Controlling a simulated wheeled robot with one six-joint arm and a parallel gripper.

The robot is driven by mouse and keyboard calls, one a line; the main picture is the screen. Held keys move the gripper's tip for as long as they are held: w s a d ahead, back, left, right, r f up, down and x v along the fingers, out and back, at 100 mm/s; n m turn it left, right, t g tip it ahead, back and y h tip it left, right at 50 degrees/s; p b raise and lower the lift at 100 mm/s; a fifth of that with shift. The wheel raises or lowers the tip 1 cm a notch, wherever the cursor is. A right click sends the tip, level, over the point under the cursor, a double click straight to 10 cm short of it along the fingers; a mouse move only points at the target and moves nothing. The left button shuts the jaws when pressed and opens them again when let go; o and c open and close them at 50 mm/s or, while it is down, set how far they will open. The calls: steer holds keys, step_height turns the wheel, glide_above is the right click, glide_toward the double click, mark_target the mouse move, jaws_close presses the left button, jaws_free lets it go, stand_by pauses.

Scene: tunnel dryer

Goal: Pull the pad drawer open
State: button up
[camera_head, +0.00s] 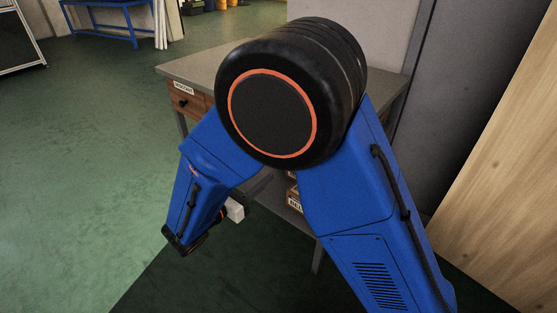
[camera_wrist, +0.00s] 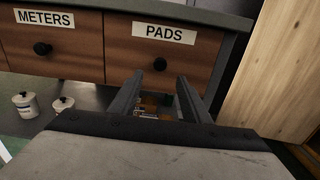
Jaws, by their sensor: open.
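The pad drawer (camera_wrist: 190,48) is in the wrist view, a brown wooden front with a white PADS label (camera_wrist: 164,34). It looks flush with the drawer beside it, so it appears shut. Its round black knob (camera_wrist: 160,64) is low on the front. My gripper (camera_wrist: 158,80) is open and empty, its two dark fingers pointing toward the drawer. The knob appears between and just beyond the fingertips; I see no contact, and the exact gap is hard to judge. In the head view my arm hides the pad drawer and the gripper.
A METERS drawer (camera_wrist: 50,45) with its own black knob is left of the pad drawer. The grey bench top (camera_head: 185,69) runs above. Two white jars (camera_wrist: 25,104) stand below. A wooden panel (camera_wrist: 278,70) is close on the right. Green floor (camera_head: 80,150) is open at left.

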steer(key=x, duration=1)
steer(key=shift+d, duration=0.1)
jaws_close()
